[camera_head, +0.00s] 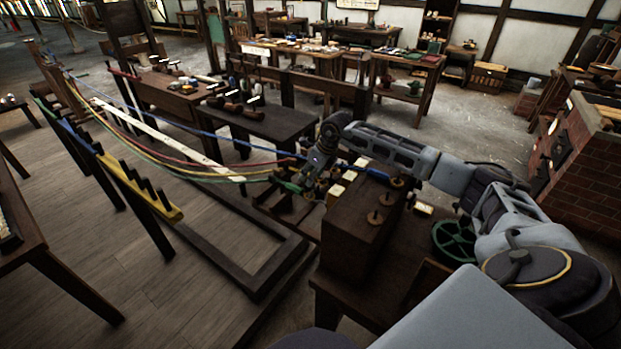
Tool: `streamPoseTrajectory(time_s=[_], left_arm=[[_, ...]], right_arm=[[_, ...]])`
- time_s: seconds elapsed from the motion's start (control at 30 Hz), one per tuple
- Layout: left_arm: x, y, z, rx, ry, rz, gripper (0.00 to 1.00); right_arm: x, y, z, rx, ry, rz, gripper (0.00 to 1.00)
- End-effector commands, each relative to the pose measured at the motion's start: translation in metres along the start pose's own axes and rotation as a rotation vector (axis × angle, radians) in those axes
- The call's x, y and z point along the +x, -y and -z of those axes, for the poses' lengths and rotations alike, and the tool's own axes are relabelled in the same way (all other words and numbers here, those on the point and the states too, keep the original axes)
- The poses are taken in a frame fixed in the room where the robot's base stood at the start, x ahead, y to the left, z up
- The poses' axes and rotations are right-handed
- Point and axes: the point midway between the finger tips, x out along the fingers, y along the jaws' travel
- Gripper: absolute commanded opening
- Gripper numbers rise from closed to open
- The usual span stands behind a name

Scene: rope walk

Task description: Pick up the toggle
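My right arm comes in from the right, and its gripper (306,181) points down at the rope ends beside a dark wooden box (352,233). A small green piece (289,186) shows right at its fingertips, where the green rope ends. It may be the toggle, but it is too small to be sure. I cannot tell whether the fingers are open, or whether they touch it. The fingertips are dark and partly lost against the clutter behind them. My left gripper is not in view.
Red, yellow, green and blue ropes (225,139) run from the far left to the box. Round wooden pieces on pegs (376,218) stand on its top. A green wheel (454,241) is to the right. A yellow pegged rail (140,187) stands left. Floor (190,290) is open at lower left.

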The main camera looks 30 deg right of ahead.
Motion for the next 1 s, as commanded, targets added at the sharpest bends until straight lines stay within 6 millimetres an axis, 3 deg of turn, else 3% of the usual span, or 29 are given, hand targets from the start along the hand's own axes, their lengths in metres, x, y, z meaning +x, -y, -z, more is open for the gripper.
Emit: streamPoseTrajectory(time_s=[0.03, 0.27, 0.67, 1.0], left_arm=[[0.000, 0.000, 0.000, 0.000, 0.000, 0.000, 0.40], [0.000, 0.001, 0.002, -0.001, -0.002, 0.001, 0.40], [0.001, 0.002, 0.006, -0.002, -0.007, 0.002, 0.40], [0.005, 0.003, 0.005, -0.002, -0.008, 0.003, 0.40]], right_arm=[[0.000, 0.000, 0.000, 0.000, 0.000, 0.000, 0.33], [0.000, 0.000, 0.000, 0.000, 0.000, 0.000, 0.05], [-0.004, 0.000, -0.002, 0.000, 0.002, 0.001, 0.05], [-0.037, 0.001, -0.016, -0.001, 0.003, 0.002, 0.05]])
